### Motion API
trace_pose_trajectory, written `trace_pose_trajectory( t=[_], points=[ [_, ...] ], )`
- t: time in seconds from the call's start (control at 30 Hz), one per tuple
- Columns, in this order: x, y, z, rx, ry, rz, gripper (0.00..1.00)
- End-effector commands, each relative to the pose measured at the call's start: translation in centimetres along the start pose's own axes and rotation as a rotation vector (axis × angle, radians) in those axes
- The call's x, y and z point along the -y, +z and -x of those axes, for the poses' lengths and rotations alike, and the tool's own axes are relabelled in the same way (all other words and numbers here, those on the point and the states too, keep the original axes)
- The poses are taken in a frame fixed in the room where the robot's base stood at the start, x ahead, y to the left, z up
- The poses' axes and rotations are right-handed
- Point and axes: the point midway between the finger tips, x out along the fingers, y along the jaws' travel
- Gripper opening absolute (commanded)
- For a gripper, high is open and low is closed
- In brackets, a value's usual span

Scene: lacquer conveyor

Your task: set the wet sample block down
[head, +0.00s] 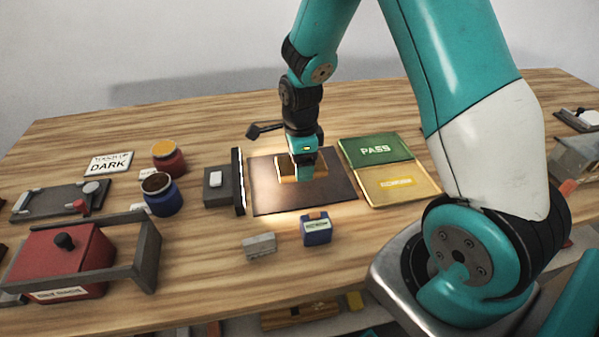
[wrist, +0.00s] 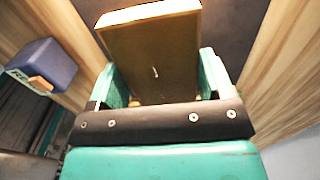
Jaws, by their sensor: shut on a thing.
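The sample block (wrist: 155,60) is a flat brown-orange block with a glossy top and a small pale mark. In the wrist view it stands between the two teal fingers of my gripper (wrist: 163,85), which is shut on it. In the head view my gripper (head: 305,172) is over the dark mat (head: 270,195), and the orange-brown block (head: 287,168) shows partly behind it. I cannot tell whether the block touches the mat. The green PASS panel (head: 375,150) and the yellow panel (head: 398,184) lie side by side to the right of the mat.
A blue box (head: 317,229) and a grey block (head: 259,245) sit in front.

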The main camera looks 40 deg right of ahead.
Motion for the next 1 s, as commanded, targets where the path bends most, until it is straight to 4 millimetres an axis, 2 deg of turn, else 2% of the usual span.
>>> trace_pose_trajectory(
  t=[0.27, 0.63, 0.67, 0.77, 1.0],
  points=[
    [-0.1, 0.0, -3.6, -0.001, 0.002, 0.001, 0.48],
    [0.0, 0.1, -4.1, 0.0, 0.0, 0.001, 0.48],
    [0.0, 0.1, -4.1, 0.0, 0.0, 0.001, 0.76],
    [0.0, 0.1, -4.0, 0.0, 0.0, 0.001, 0.99],
    [0.0, 0.1, -4.0, 0.0, 0.0, 0.001, 0.99]
  ],
)
